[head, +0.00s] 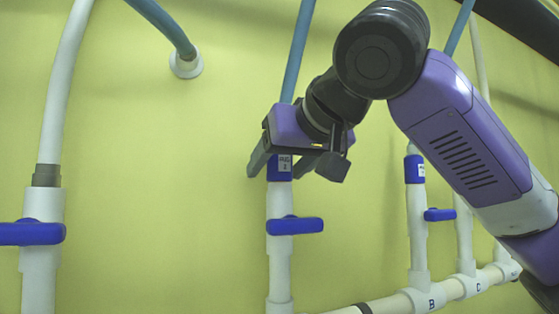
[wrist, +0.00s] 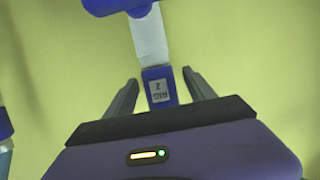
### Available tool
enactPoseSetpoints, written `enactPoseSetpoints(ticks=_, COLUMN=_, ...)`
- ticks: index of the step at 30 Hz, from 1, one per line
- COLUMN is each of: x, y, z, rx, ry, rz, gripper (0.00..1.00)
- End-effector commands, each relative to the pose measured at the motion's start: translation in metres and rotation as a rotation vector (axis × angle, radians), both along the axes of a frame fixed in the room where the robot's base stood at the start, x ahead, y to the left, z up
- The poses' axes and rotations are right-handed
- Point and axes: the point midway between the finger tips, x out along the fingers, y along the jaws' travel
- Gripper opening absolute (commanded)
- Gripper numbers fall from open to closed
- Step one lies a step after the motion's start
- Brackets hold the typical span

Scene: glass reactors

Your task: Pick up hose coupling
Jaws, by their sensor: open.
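The hose coupling is a blue collar with a white label (head: 280,168) at the top of a white upright pipe, where a blue hose meets it in the head view. In the wrist view the coupling (wrist: 159,88) stands between the two fingers, its label reading upside down. My gripper (head: 292,170) is open, with its fingers on either side of the coupling. In the wrist view my gripper (wrist: 160,90) shows a gap on both sides of the coupling. The hose above the coupling is partly hidden by my gripper in the head view.
A blue valve handle (head: 295,226) sits on the pipe below the coupling. Another blue coupling (head: 414,169) and valve (head: 440,215) stand to the right. The yellow wall (head: 150,200) between is bare.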

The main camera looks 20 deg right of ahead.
Motion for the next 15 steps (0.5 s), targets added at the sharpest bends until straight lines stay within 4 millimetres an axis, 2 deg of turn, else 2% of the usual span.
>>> enactPoseSetpoints(ticks=2, x=-0.0001, y=-0.0001, z=-0.0002, rx=0.0, ry=0.0, rz=0.0, gripper=0.64)
enactPoseSetpoints(ticks=3, x=-0.0002, y=-0.0001, z=-0.0002, rx=0.0, ry=0.0, rz=0.0, gripper=0.6)
enactPoseSetpoints(ticks=12, x=-0.0004, y=0.0, z=-0.0001, rx=0.0, ry=0.0, rz=0.0, gripper=0.01)
enactPoseSetpoints(ticks=15, x=-0.0004, y=0.0, z=0.0004, rx=0.0, ry=-0.001, rz=0.0, gripper=0.0)
